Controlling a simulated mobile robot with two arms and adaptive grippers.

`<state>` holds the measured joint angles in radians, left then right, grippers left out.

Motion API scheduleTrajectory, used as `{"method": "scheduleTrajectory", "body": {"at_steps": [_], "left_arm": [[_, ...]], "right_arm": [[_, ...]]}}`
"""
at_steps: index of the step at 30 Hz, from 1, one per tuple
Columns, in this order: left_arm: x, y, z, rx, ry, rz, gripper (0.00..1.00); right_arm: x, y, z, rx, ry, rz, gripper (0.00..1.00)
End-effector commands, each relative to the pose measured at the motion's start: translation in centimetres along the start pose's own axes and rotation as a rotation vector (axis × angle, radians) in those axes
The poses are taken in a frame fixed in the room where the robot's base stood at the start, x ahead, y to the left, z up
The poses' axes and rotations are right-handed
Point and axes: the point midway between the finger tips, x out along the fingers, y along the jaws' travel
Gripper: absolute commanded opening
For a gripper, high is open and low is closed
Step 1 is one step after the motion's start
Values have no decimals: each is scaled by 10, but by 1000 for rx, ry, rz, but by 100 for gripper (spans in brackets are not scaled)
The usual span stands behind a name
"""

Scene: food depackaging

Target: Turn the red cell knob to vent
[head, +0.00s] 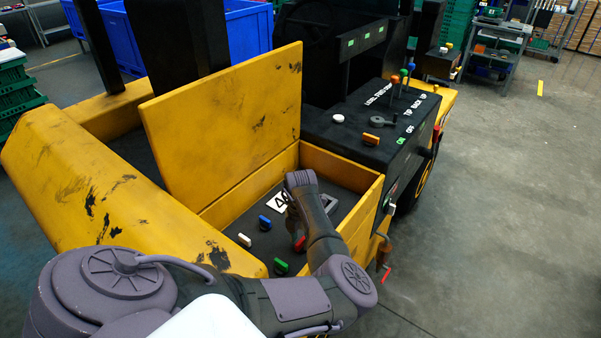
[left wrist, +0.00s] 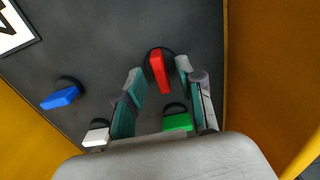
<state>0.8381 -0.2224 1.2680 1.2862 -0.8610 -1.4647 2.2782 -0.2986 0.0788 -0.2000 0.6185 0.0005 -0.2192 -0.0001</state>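The red cell knob (left wrist: 159,71) stands on the dark floor panel of the open yellow compartment, on a round black base. It also shows in the head view (head: 300,243), partly covered by my arm. My left gripper (left wrist: 160,78) is open above the panel, with a fingertip on either side of the red knob in the picture and gaps to both. Whether the fingertips are level with the knob I cannot tell. In the head view the left gripper (head: 294,222) is mostly hidden behind my wrist. My right gripper is not in view.
A green knob (left wrist: 178,122), a white knob (left wrist: 97,137) and a blue knob (left wrist: 60,97) stand close by. The raised yellow lid (head: 225,120) and the compartment's side wall (head: 365,215) border the space. A black console (head: 375,115) with levers stands behind.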

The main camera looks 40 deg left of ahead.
Motion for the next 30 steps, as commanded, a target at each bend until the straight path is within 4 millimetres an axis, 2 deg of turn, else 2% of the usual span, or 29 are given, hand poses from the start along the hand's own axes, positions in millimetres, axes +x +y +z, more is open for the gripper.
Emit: {"method": "scheduleTrajectory", "body": {"at_steps": [12, 15, 21, 30], "left_arm": [[-83, 0, 1, -2, -4, 0, 38], [-98, 0, 0, -1, -2, 0, 38], [-113, 0, 0, -1, 0, 0, 38], [-114, 0, 0, -1, 0, 0, 38]], "right_arm": [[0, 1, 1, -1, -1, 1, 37], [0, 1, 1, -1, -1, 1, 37], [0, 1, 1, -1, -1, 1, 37], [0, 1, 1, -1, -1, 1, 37]]}}
